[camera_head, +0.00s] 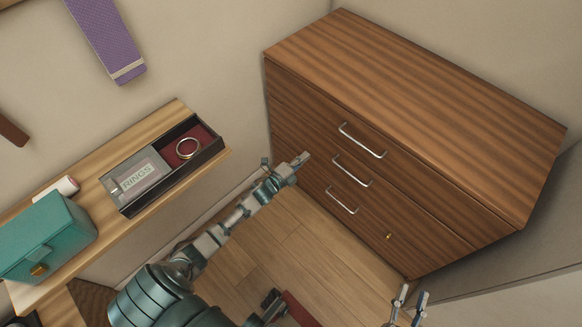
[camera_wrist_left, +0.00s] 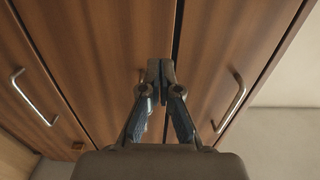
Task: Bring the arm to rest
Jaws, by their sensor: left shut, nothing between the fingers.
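My left arm reaches in from the lower left of the head view. Its gripper (camera_head: 302,159) is in front of the wooden dresser's drawer fronts. In the left wrist view the left gripper's fingertips (camera_wrist_left: 160,68) are together with nothing between them, and drawer fronts fill the space beyond. Whether the tips touch the dresser cannot be told. My right gripper (camera_head: 411,296) shows at the bottom right of the head view, its two fingers apart and empty.
The dresser (camera_head: 430,90) has three metal handles (camera_head: 352,172), and its drawers look closed.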

